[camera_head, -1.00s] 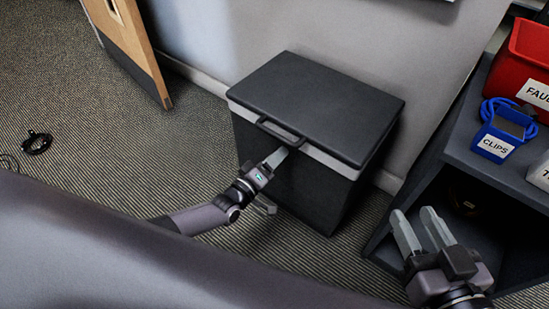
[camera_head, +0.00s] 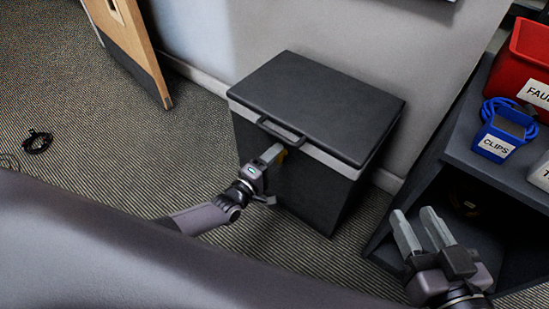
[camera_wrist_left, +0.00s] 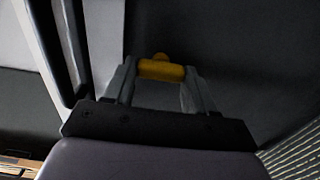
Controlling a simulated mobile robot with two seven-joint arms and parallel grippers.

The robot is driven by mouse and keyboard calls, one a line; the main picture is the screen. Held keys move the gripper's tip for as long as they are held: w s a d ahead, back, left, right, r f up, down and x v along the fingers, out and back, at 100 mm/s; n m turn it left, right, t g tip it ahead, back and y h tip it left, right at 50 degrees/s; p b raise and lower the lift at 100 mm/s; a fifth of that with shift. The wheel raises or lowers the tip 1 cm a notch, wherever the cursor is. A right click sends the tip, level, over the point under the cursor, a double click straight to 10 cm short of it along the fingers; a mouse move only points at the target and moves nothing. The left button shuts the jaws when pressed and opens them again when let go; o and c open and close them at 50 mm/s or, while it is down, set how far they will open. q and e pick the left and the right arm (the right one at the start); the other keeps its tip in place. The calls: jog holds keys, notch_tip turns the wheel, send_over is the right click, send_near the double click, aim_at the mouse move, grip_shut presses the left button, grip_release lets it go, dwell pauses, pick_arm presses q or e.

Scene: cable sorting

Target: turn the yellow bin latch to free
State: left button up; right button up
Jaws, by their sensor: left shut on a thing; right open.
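The dark bin (camera_head: 300,182) stands against the wall with its lid (camera_head: 315,105) down and a handle (camera_head: 281,131) on the lid's front edge. The yellow latch (camera_head: 282,156) is on the bin's front below the handle, mostly hidden by my left gripper (camera_head: 272,153). In the left wrist view the yellow latch (camera_wrist_left: 161,70) lies crosswise between the two fingertips of my left gripper (camera_wrist_left: 160,76), which is shut on it. My right gripper (camera_head: 420,229) is open and empty, in front of the shelf at the lower right.
A wooden door (camera_head: 133,45) is at the upper left.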

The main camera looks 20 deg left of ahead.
pick_arm(q)
jog(key=shift+s+f, duration=0.1)
jog(key=o, duration=1)
jog(key=shift+o, duration=0.2)
jog(key=p+v, duration=0.2)
jog(key=v, duration=0.5)
jog(key=shift+p, duration=0.4)
pick_arm(e)
jog(key=shift+w+a+f+m+g+y, duration=0.1)
jog(key=shift+w+a+m+g+y, duration=0.2)
jog(key=shift+a+m+g, duration=0.35)
pick_arm(q)
jog(key=shift+s+d, duration=0.1)
jog(key=shift+d, duration=0.05)
